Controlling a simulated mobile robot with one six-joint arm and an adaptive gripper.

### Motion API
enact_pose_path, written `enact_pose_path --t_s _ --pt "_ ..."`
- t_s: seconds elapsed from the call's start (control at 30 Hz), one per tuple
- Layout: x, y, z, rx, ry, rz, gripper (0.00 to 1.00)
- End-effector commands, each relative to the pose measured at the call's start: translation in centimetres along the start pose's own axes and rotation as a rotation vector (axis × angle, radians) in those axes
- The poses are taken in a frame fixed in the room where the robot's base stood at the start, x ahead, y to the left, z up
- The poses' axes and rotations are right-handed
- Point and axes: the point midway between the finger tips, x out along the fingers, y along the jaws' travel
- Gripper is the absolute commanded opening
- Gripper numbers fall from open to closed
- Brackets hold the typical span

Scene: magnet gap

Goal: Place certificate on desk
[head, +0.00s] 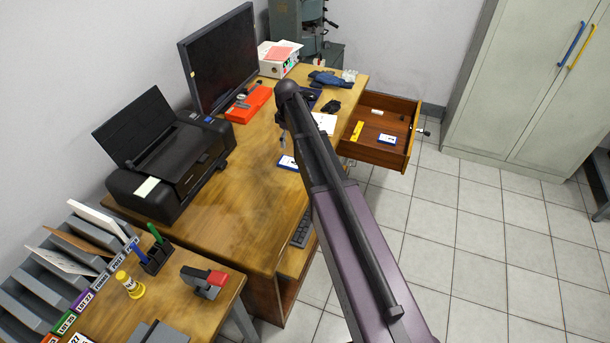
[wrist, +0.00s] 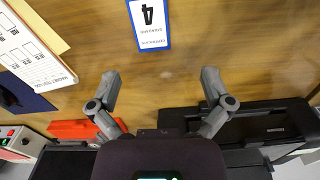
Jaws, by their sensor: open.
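A white card with a blue border and a large black 4, with small print like a certificate label (wrist: 149,38), lies flat on the wooden desk (wrist: 185,55) at the top of the wrist view. In the head view a blue-edged white card (head: 287,162) lies on the desk (head: 225,190), partly behind my arm. A similar blue-edged card (head: 387,139) lies in the open drawer (head: 372,153). My gripper (wrist: 160,74) is open and empty over the desk, with the card ahead of its fingertips.
A black printer (head: 180,160), a monitor (head: 220,60) and a red tray (head: 249,103) stand along the wall side. A paper sheet (wrist: 35,50) lies at the left of the wrist view. Bare wood surrounds the card.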

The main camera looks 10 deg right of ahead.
Motion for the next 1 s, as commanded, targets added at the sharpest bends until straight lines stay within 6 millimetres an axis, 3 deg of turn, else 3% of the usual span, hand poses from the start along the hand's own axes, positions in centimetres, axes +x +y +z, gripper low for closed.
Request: enact_pose_path --t_s 0.4,0.6,0.8,1.0 --pt "0.0 -12.9 11.7 0.498 0.000 0.000 1.00" --pt "0.0 -18.2 16.4 0.740 0.000 0.000 1.00" --pt "0.0 -20.3 18.3 0.859 0.000 0.000 1.00" --pt "0.0 -20.4 18.3 0.875 0.000 0.000 1.00"
